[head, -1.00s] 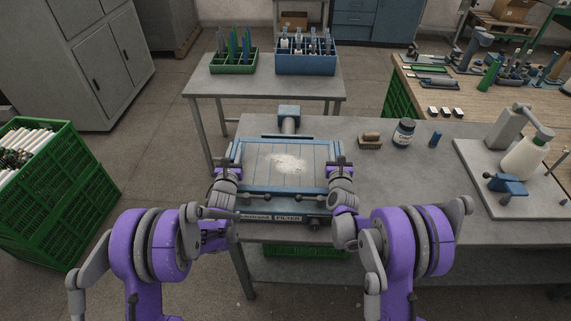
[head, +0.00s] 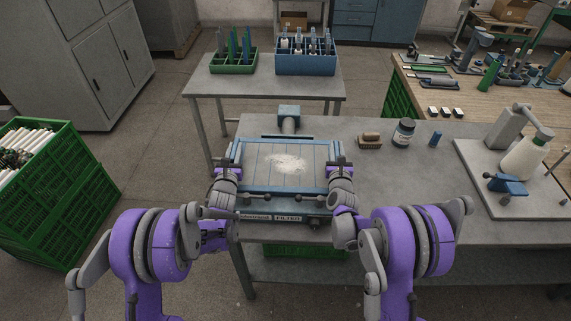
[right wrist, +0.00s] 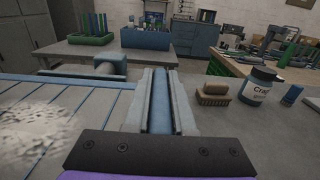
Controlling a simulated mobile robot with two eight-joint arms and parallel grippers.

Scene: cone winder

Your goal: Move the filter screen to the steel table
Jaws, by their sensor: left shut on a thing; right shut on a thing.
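The filter screen (head: 262,177) is a flat panel with a blue frame and a patch of white lint in the middle. It lies level at the filter housing (head: 288,217), whose label reads FILTER; I cannot tell whether they touch. My left gripper (head: 228,169) is shut on the left edge of the frame. My right gripper (head: 341,168) is shut on the right edge. In the right wrist view the fingers (right wrist: 160,100) close on the blue side rail, with the screen (right wrist: 90,105) to the left. A smaller grey steel table (head: 200,88) stands behind.
The rear table holds a green crate (head: 233,68) and a blue crate (head: 306,69), with bare top in front. A green crate (head: 60,215) is on the floor at left.

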